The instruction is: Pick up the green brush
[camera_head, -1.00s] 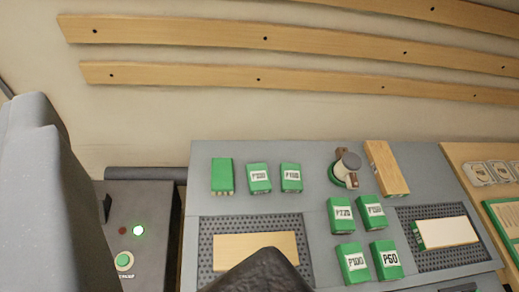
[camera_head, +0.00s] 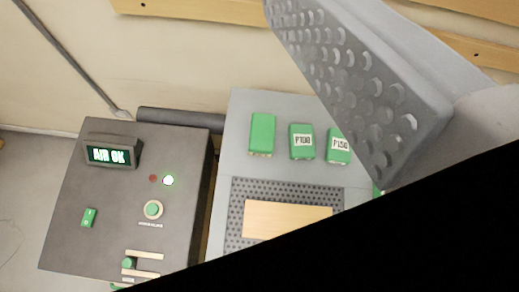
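The green brush (camera_head: 262,134) looks like a small green block with a pale lower edge. It lies on the grey bench panel, left of two green labelled blocks, and is fully in view. A large grey part of my gripper with a dimpled face (camera_head: 362,92) fills the upper right, close to the camera. It is right of the brush in the picture and apart from it. Nothing is seen against the dimpled face. A black shape hides the lower right, and I cannot make out a second finger.
Green blocks marked P100 (camera_head: 302,141) and P150 (camera_head: 339,146) sit right of the brush. A wooden board (camera_head: 287,219) lies on a perforated mat (camera_head: 238,210) below. A dark control box (camera_head: 100,215) with a lit display (camera_head: 108,155) stands at the left.

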